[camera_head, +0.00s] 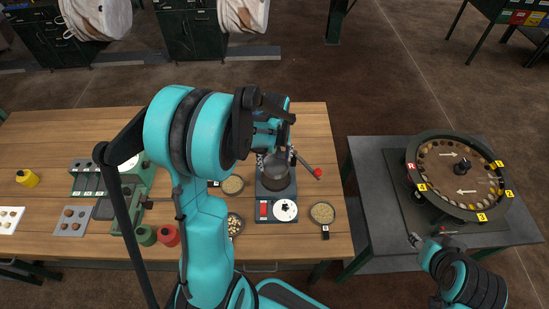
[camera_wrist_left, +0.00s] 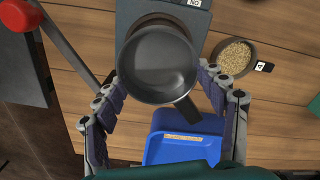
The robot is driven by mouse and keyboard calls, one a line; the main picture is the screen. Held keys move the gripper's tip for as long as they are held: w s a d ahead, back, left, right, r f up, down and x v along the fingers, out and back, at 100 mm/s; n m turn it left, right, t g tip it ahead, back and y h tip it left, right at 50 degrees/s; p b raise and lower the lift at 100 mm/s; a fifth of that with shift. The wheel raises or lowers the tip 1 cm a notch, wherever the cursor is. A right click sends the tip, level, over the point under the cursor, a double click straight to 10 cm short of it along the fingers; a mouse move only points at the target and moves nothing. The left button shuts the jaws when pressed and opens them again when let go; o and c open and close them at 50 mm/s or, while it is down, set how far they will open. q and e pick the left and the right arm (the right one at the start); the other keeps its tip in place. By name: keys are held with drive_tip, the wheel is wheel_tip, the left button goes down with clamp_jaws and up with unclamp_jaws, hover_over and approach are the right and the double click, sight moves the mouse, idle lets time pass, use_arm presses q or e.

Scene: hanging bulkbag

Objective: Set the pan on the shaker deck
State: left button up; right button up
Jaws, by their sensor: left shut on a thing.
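The dark round pan (camera_head: 279,172) is over the grey shaker unit (camera_head: 262,186), which has a red switch and a white dial at its front. In the left wrist view the pan (camera_wrist_left: 158,65) is empty, with a short dark handle pointing down-right. My left gripper (camera_head: 279,146) is shut on the pan, with fingers on both sides in the left wrist view (camera_wrist_left: 165,88). A brownish round rim shows behind the pan's far edge. I cannot tell whether the pan touches the deck. My right gripper (camera_head: 418,241) is at the lower right, apart from these; its jaws are unclear.
A red-knobbed lever (camera_head: 310,169) sticks out right of the shaker. Bowls of grains (camera_head: 322,213) stand beside it. A blue bin (camera_wrist_left: 185,143) is close to the pan handle. A round sorting tray (camera_head: 411,178) is on the grey table at right.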

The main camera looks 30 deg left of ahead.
sight(275, 165)
use_arm(q)
drive_tip(key=shift+f+b, duration=0.95)
drive_tip(key=shift+f, duration=0.65)
drive_tip(key=shift+f+b, duration=1)
drive_tip(key=shift+f, duration=0.15)
drive_tip(key=o, duration=1.3)
drive_tip(key=shift+r+p, duration=2.45)
drive_tip(key=shift+r, duration=1.15)
